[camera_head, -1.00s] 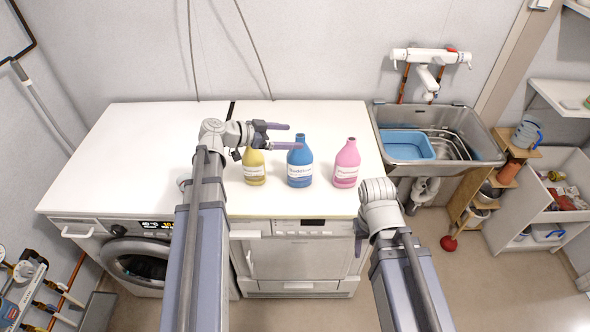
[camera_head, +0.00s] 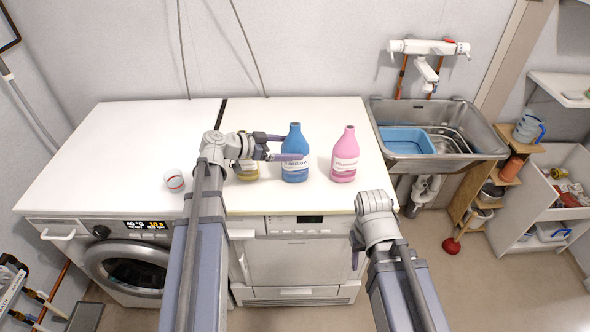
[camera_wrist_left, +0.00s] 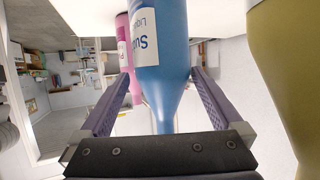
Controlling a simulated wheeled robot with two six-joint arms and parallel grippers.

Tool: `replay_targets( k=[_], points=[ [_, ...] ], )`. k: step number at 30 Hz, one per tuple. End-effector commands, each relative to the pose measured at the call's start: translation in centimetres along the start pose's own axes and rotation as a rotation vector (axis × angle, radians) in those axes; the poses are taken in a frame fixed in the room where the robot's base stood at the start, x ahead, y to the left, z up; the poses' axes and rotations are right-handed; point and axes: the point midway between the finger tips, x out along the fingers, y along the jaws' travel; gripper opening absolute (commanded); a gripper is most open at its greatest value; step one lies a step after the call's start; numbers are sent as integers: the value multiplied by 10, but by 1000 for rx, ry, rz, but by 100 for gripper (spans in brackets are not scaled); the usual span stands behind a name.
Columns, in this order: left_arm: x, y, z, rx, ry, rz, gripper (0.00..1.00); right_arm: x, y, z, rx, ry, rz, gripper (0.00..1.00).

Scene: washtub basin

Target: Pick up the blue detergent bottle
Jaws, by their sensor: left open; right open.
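The blue detergent bottle (camera_head: 295,168) stands upright on the white top, between the yellow bottle and the pink bottle (camera_head: 345,156). My left gripper (camera_head: 286,147) is open, with its fingers at the bottle's upper part. In the left wrist view the blue bottle (camera_wrist_left: 161,45) shows between the two spread fingers of the left gripper (camera_wrist_left: 162,75). Contact cannot be told. The yellow bottle (camera_head: 248,172) is partly hidden behind my left gripper. My right gripper (camera_head: 357,250) hangs low in front of the counter's edge, mostly hidden by its own arm, and is open.
A white and red cup (camera_head: 174,180) sits left of my left arm. The yellow bottle (camera_wrist_left: 285,75) is close beside the left gripper in the wrist view. A sink (camera_head: 470,118) with a blue basin (camera_head: 407,141) is at right.

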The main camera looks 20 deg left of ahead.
Motion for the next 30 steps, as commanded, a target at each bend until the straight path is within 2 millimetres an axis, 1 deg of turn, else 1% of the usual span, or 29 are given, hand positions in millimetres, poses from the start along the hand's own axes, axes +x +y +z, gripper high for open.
replay_targets(
  k=[1, 7, 10, 19, 21, 26, 27, 30],
  points=[
    [6, -1, 0, 0, 0, 1, 100, 3, 0, 0, 0, 0, 0, 50],
    [10, 0, -1, 0, 0, -1, 100, 2, 0, 0, 0, 0, 0, 50],
    [16, -1, 0, 1, 0, 0, 100, 6, 0, 0, 0, 0, 0, 50],
    [56, -1, 0, 1, -1, 1, 100, 22, -2, -1, 0, 0, 0, 50],
    [59, -1, 0, 1, -1, -1, 100, 22, -2, -1, 0, 0, 0, 50],
    [58, 0, -1, 0, -1, -1, 100, 21, -2, -1, 0, 0, 0, 50],
    [58, 0, -1, 0, -1, -1, 99, 21, -2, -1, 0, 0, 0, 50],
    [58, 0, -1, 0, -1, -1, 88, 21, -2, -1, 0, 0, 0, 50]
  ],
)
